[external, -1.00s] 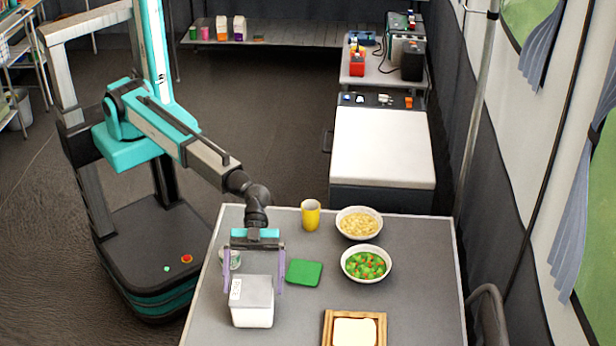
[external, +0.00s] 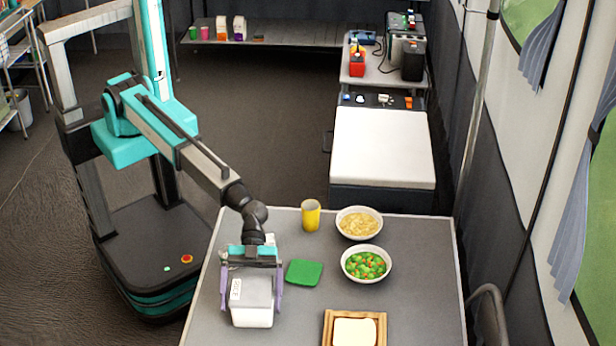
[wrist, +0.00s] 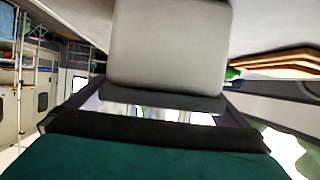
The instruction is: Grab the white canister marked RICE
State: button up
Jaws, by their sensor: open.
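The white canister (external: 252,316) stands on the near left part of the grey table in the external view. My gripper (external: 251,303) is open, with one purple finger on each side of the canister. I cannot tell whether the fingers touch it. In the wrist view the canister (wrist: 170,50) fills the top middle as a pale grey block, beyond the gripper's palm.
A green block (external: 304,272) lies just right of the gripper. A yellow cup (external: 310,216), a pasta bowl (external: 358,223), a vegetable bowl (external: 366,264) and a wooden tray with a white slab (external: 327,330) stand farther right.

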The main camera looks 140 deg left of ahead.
jog(key=shift+x, duration=0.75)
jog(key=c, duration=1.4)
jog(key=shift+r, duration=0.2)
jog(key=shift+r+b, duration=0.6)
jog(key=shift+r, duration=4.25)
